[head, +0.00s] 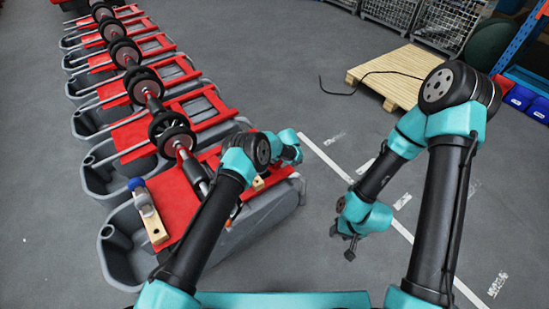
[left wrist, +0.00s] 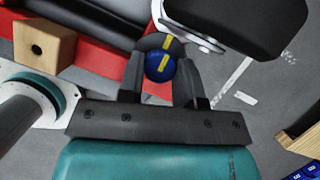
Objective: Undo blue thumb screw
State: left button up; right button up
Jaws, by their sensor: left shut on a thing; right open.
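The blue thumb screw (left wrist: 160,67), a round blue knob with a yellow stripe, sits between the fingertips of my left gripper (left wrist: 161,72) in the left wrist view. The gripper is shut on it. In the head view my left arm reaches over the right end of the nearest red and grey scrubber tank (head: 172,205); its fingers and the screw are hidden there. My right gripper (head: 344,242) is open and empty, hanging above the grey floor to the right of the tank.
A wooden block with a hole (left wrist: 43,45) is left of the screw. A blue-topped item (head: 136,184) with a wooden block stands on the tank's left end. More tanks recede behind. A wooden pallet (head: 385,73) lies at the back right. Floor around my right gripper is clear.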

pick_arm(q)
jog(key=n+g, duration=0.1)
jog(key=n, duration=0.4)
jog(key=shift+w+f+g+y, duration=0.1)
jog(key=shift+w+g+y, duration=0.05)
jog(key=shift+g+y, duration=0.25)
jog(key=shift+n, duration=0.3)
jog(key=o, duration=0.9)
jog(key=shift+o, duration=0.2)
jog(key=v, duration=1.7)
jog(key=shift+w+r, duration=0.15)
jog(key=shift+r, duration=0.15)
